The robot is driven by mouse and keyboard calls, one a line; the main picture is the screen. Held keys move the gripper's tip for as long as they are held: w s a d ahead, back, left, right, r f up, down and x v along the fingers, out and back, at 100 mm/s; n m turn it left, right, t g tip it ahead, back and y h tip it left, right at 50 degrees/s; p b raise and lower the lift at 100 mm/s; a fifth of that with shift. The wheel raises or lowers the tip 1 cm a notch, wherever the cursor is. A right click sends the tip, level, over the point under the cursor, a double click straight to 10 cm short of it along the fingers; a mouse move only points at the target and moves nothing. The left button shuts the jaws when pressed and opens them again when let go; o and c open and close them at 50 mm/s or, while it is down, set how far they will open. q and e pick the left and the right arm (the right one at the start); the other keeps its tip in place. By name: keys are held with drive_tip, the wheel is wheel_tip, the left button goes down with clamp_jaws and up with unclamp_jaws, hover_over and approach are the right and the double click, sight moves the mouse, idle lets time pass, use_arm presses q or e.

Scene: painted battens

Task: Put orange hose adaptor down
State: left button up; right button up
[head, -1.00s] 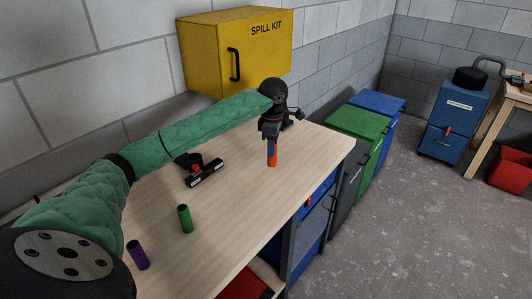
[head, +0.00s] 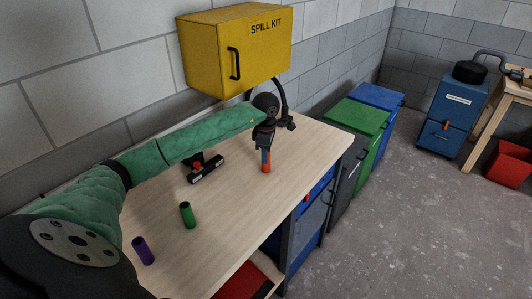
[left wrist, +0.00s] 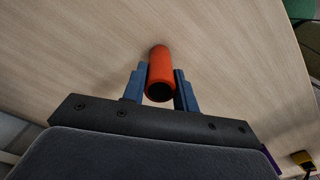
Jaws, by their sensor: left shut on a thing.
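The orange hose adaptor (head: 266,161) is a short orange tube, upright in the head view near the right part of the wooden bench. My left gripper (head: 264,148) is shut on its upper part from above. In the left wrist view the adaptor (left wrist: 160,72) sits between the two blue-grey fingers of the left gripper (left wrist: 160,92), its dark open end toward the camera. The adaptor's lower end is at or just above the bench top; I cannot tell if it touches. My right gripper is not in view.
A green tube (head: 187,215) and a purple tube (head: 143,251) stand on the bench (head: 235,215) at the front left. A black holder with a red part (head: 205,170) lies left of the gripper. A yellow spill kit cabinet (head: 235,50) hangs on the wall behind.

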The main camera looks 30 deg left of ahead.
use_arm(q)
drive_tip(key=shift+f, duration=0.15)
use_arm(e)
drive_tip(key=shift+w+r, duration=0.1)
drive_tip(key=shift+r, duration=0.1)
use_arm(q)
drive_tip(key=o, duration=1)
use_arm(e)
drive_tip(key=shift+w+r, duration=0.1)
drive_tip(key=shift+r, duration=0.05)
use_arm(q)
drive_tip(key=shift+r, duration=0.5)
wheel_tip(320, 180, up, 11)
drive_tip(key=b, duration=0.5)
drive_tip(key=shift+r, duration=0.15)
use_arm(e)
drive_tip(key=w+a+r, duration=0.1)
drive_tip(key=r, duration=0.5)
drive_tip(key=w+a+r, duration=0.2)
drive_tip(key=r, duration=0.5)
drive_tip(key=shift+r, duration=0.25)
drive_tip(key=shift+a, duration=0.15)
